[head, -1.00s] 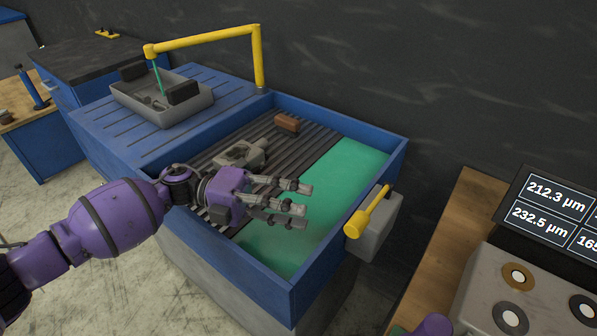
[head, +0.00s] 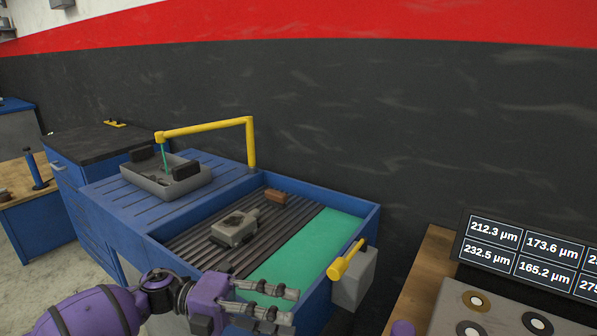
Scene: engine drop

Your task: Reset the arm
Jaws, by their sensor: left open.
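My left arm is purple and comes in from the lower left. My left gripper (head: 277,304) is open and empty, its grey fingers pointing right, in front of the near side of the blue wash station (head: 160,231). A grey metal part (head: 234,228) lies on the ribbed rack inside the station, apart from the gripper. A yellow swing arm (head: 205,128) stands at the back over a grey tray (head: 150,184). My right gripper is not clearly in view; only a small purple piece shows at the bottom.
A brown block (head: 276,197) lies on the rack. Green liquid (head: 306,245) fills the right side of the basin. A yellow lever (head: 345,260) sits on a grey box at the right. A screen (head: 526,252) stands on a wooden bench. The dark wall is behind.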

